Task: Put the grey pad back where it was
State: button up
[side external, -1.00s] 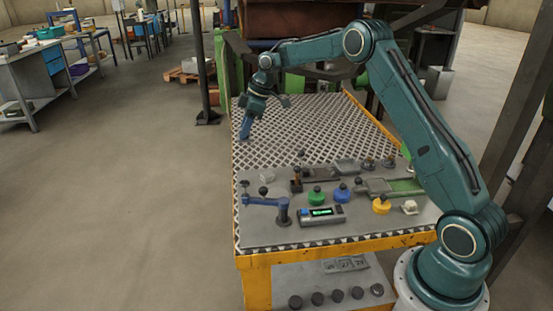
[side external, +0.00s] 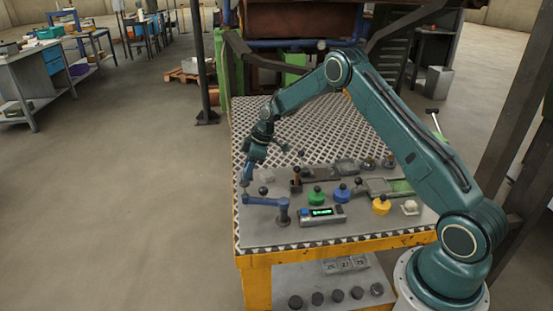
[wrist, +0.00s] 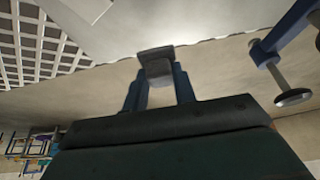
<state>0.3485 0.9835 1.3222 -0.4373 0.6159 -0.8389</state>
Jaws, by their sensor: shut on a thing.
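My gripper (side external: 246,180) is low over the left edge of the grey panel, just above the blue lever (side external: 262,201) in the side view. In the wrist view my gripper (wrist: 156,80) has its blue fingers shut on a small grey pad (wrist: 155,54). The pad sits between the fingertips, with the panel surface beyond it. I cannot tell whether it touches the panel. In the side view the pad is too small to make out at the fingers.
The blue lever with a dark round knob (wrist: 293,97) is close by, right in the wrist view. The panel also bears green (side external: 316,196), blue (side external: 342,193) and yellow (side external: 381,205) knobs and a display box (side external: 321,215).

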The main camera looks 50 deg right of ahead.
aim_at(252, 175)
jog(key=shift+f, duration=2.7)
jog(key=shift+f, duration=0.15)
jog(key=o, duration=1)
jog(key=shift+c, duration=0.2)
jog(key=v, duration=1.2)
jog(key=shift+r, duration=0.2)
